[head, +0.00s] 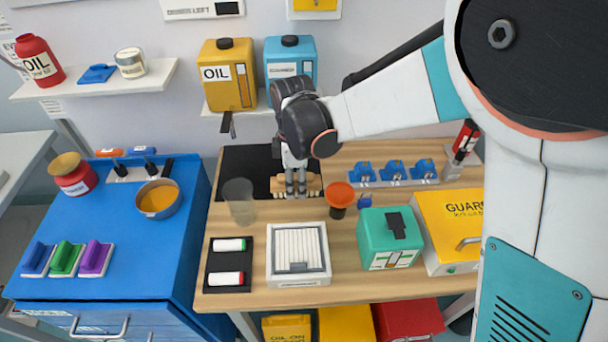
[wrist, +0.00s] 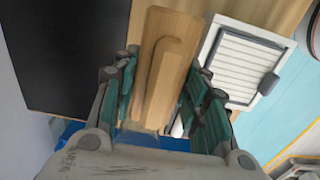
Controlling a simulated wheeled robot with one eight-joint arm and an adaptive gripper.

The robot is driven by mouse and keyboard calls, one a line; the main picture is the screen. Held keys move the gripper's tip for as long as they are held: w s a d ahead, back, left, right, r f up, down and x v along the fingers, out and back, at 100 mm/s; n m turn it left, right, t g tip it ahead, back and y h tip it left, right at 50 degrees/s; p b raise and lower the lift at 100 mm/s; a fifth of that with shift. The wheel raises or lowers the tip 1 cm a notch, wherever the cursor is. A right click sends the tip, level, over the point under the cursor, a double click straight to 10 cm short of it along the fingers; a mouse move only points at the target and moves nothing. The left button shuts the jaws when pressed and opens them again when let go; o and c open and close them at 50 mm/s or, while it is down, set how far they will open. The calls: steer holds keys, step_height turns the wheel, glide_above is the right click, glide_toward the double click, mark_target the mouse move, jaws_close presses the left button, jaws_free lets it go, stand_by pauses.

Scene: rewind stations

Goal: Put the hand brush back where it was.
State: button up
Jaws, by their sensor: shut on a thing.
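My gripper (head: 296,188) is shut on a light wooden block with a raised grip, which looks like the hand brush (head: 314,184). It is at the right side of a black mat (head: 240,160) at the back of the wooden workbench. In the wrist view the brush (wrist: 168,70) sits between the two green-padded fingers of my gripper (wrist: 160,88).
A clear cup (head: 239,202) stands left of the brush and an orange-topped pot (head: 339,197) right of it. A white slatted box (head: 298,253) is in front. Yellow (head: 228,75) and blue (head: 291,60) jugs stand on a shelf behind. A blue cabinet (head: 140,235) adjoins at left.

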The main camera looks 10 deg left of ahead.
mark_target(297, 216)
step_height(297, 216, down, 11)
steer(key=b, duration=0.2)
steer(key=shift+b, duration=0.3)
steer(key=shift+f, duration=0.1)
steer(key=shift+f, duration=0.15)
steer(key=o, duration=1)
step_height(297, 216, up, 12)
steer(key=p, duration=0.3)
steer(key=shift+r, duration=0.2)
